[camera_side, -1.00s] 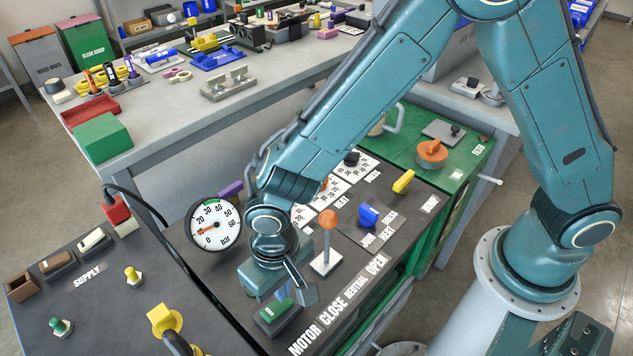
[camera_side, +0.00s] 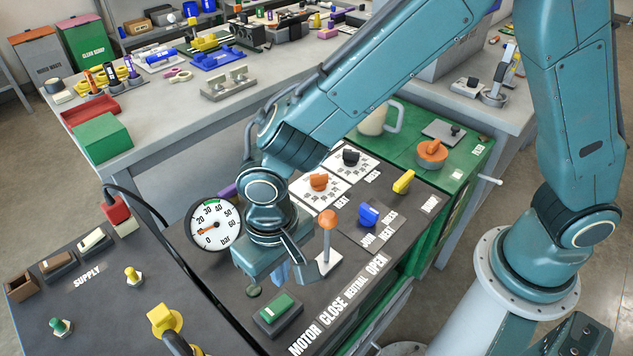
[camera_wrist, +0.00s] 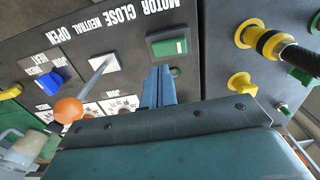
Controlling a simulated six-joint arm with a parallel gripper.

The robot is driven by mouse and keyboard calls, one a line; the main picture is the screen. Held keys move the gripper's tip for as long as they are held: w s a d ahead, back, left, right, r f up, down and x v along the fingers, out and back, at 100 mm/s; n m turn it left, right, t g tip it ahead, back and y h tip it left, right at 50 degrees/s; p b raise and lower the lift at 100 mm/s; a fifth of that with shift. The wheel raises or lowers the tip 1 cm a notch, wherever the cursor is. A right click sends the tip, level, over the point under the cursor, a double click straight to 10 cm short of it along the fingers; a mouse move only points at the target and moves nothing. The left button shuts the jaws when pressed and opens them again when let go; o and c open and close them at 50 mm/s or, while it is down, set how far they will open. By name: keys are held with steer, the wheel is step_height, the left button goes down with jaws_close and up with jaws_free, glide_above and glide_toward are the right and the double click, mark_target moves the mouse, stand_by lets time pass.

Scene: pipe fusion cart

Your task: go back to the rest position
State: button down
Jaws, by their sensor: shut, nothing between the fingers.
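My gripper (camera_side: 278,274) hangs over the dark control panel (camera_side: 327,294) in the side view, pointing down. Its narrow blue fingers are together with nothing between them; they also show in the wrist view (camera_wrist: 158,72). The green rocker switch (camera_side: 277,307) beside the MOTOR label is just in front of the fingers and apart from them. In the wrist view the green switch (camera_wrist: 168,43) lies just beyond the fingertips. The orange-knobbed lever (camera_side: 328,220) stands upright to the right of my gripper. My wrist hides part of the panel behind it.
A pressure gauge (camera_side: 213,223) stands close to the left of my wrist. Orange (camera_side: 319,182) and black (camera_side: 351,157) dials, a blue switch (camera_side: 369,214) and a yellow switch (camera_side: 404,181) sit on the panel. A yellow connector (camera_side: 165,318) with a hose is at front left.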

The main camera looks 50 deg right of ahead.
steer(key=shift+r, duration=0.15)
steer(key=d+r+t+y, duration=0.1)
steer(key=d+r+t, duration=0.1)
steer(key=d+r, duration=1.25)
steer(key=s+d+r+t+h, duration=0.1)
steer(key=s+d+r+t, duration=0.2)
steer(key=s+d+r, duration=0.3)
steer(key=s+d, duration=0.5)
steer(key=d, duration=0.3)
steer(key=shift+s+d+t, duration=0.15)
steer(key=shift+s+t, duration=0.15)
steer(key=shift+s, duration=0.05)
